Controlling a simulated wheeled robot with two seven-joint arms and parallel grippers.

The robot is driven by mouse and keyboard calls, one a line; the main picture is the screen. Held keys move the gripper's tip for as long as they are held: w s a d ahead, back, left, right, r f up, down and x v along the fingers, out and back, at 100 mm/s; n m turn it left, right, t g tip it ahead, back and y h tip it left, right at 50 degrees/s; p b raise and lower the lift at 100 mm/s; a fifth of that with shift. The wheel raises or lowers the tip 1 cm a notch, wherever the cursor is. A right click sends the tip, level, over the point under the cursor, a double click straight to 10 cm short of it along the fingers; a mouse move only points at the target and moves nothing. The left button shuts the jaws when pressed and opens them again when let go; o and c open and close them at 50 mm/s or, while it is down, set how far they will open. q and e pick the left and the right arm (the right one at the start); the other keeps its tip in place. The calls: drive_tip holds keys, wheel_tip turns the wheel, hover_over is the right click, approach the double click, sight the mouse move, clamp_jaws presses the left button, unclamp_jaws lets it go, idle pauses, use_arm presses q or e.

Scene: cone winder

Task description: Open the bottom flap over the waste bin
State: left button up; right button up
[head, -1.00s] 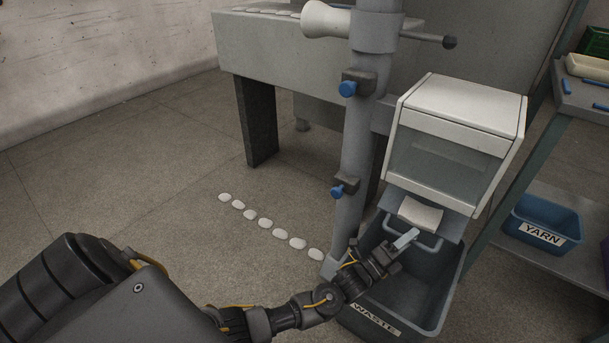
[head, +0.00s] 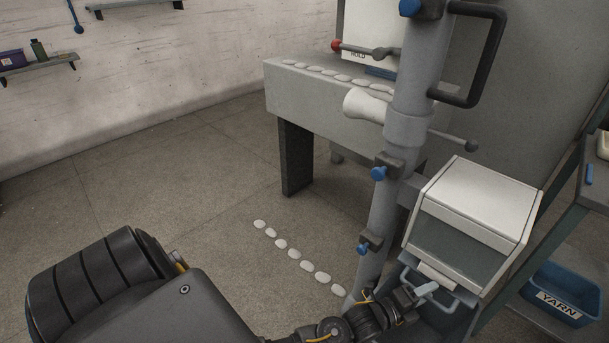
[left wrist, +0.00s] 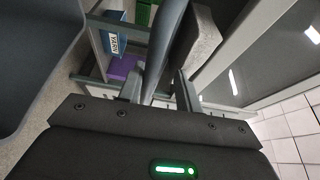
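The white box (head: 480,200) with a glass front stands at the lower right in the head view. Its grey bottom flap (head: 464,297) slopes below it, with a U-shaped grey handle (head: 452,308) and a pale piece of material (head: 437,276) on it. My left gripper (head: 428,289) is at this handle. In the left wrist view the handle bar (left wrist: 158,65) passes between the two fingers, which stand apart with a gap visible on the right side. The waste bin (head: 425,325) below is mostly cut off by the frame. My right gripper is out of view.
A grey upright post (head: 397,150) with blue knobs stands just left of the box. A shelf with a blue YARN bin (head: 560,295) is at the right. A row of white pieces (head: 294,256) lies on the floor, with clear floor left of it.

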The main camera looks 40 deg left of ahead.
use_arm(q)
drive_tip(key=shift+n+g+y, duration=0.3)
drive_tip(key=shift+g, duration=0.6)
wheel_tip(320, 180, up, 6)
drive_tip(key=p, duration=0.6)
drive_tip(key=shift+s+f, duration=0.1)
drive_tip(key=shift+f, duration=0.1)
drive_tip(key=shift+s+a+f, duration=0.3)
drive_tip(key=shift+s+f, duration=0.05)
drive_tip(key=shift+s, duration=0.25)
drive_tip(key=v, duration=0.9)
drive_tip(key=shift+s, duration=0.2)
drive_tip(key=s+a+f+n+g+y+p, duration=0.2)
drive_tip(key=s+a+f+n+p, duration=0.1)
drive_tip(key=f, duration=0.4)
drive_tip(key=s+a+f+n+g+y+p, duration=0.1)
drive_tip(key=s+a+f+n+g+p, duration=0.1)
drive_tip(key=a+f+n+p, duration=0.3)
drive_tip(key=s+a+f+n+g+y+p, duration=0.2)
drive_tip(key=s+a+f+n+g+p, duration=0.1)
drive_tip(key=s+f, duration=0.7)
drive_tip(key=shift+s+a+f+n+g+p, duration=0.25)
drive_tip(key=shift+s+f+n+g+p, duration=0.35)
drive_tip(key=shift+s, duration=0.8)
drive_tip(key=shift+r, duration=0.2)
